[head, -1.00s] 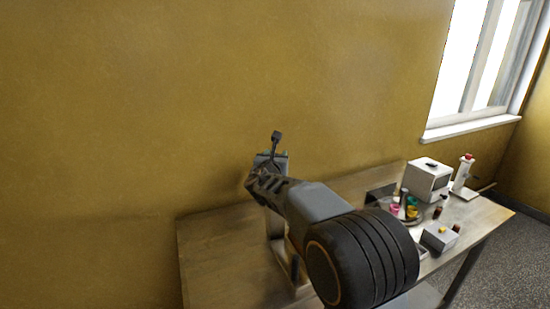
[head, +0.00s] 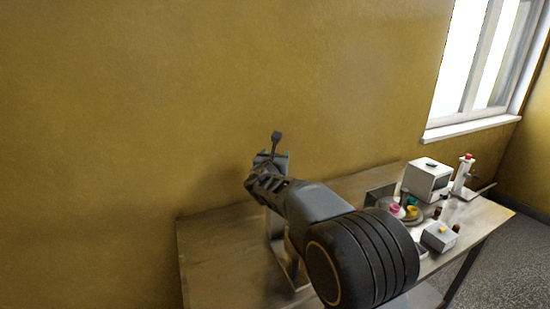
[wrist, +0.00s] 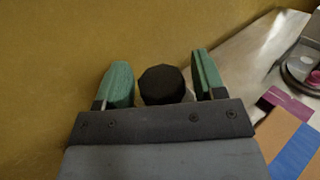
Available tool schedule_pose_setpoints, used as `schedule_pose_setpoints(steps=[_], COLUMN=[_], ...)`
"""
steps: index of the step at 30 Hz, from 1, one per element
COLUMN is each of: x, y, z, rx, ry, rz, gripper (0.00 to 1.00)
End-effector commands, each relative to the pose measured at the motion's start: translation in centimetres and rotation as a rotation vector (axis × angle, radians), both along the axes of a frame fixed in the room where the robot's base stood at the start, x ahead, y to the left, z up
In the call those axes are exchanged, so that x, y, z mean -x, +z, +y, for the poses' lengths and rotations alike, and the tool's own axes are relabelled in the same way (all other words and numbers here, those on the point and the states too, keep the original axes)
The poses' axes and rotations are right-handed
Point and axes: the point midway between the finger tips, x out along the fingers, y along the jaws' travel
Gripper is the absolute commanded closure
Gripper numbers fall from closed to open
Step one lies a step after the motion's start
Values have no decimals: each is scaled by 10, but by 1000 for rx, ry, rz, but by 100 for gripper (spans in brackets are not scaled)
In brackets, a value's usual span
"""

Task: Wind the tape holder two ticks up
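My gripper (wrist: 161,85) has two green fingers, which stand apart on either side of a round black knob (wrist: 162,85) in the wrist view. A narrow gap shows beside the knob on each side, so the fingers look open around it. In the head view my gripper (head: 272,158) is small, above an upright grey stand (head: 275,228) on the workbench, probably the tape holder. My arm hides much of that stand. I cannot make out any tick marks or scale.
Coloured strips (wrist: 292,148) show in the wrist view.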

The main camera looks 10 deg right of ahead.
Motion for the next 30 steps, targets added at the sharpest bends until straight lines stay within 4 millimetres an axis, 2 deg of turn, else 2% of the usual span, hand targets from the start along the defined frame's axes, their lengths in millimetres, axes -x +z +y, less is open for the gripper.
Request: schedule_pose_setpoints(steps=[2,9,14,24,30], x=[0,1,12,74,105], y=[0,0,-1,-1,-1], z=[0,0,6,33,46], rx=[0,0,0,-1,-1], ry=[0,0,2,3,3], rz=[0,0,-1,-2,-1], gripper=[29,28,28,28,28])
